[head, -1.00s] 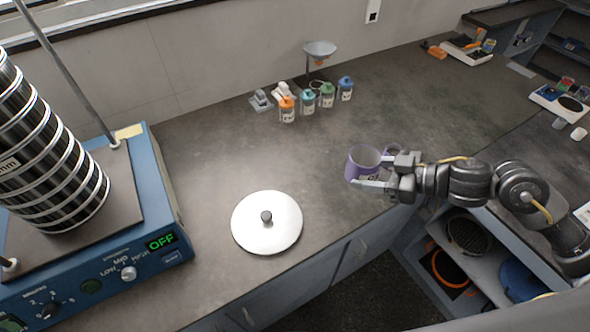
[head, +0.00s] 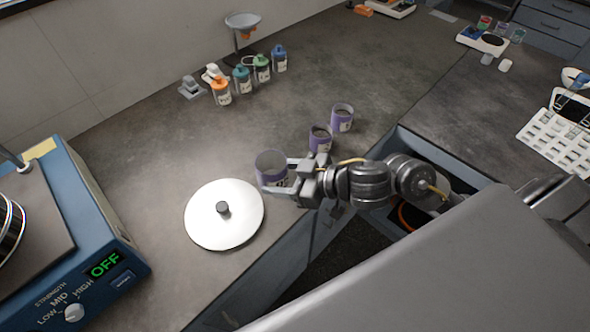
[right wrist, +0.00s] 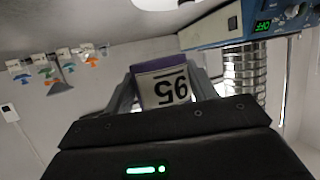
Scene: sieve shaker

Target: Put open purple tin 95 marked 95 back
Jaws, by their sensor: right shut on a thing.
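The open purple tin (head: 271,164) is held in my right gripper (head: 281,176) near the counter's front edge, beside the round white lid. The right wrist view shows the tin (right wrist: 163,85) between the fingers, with its label reading 95 upside down in the picture. My right gripper is shut on it. In the head view the tin appears upright; I cannot tell whether its base touches the counter. Two other purple tins, one nearer (head: 320,139) and one farther (head: 342,118), stand to its right. My left gripper is out of view.
The white lid (head: 224,214) with a dark knob lies left of the held tin. The blue shaker (head: 92,262), reading OFF, stands at the left. Several small capped jars (head: 242,80) and a funnel stand (head: 243,22) are at the back. Bare counter lies between.

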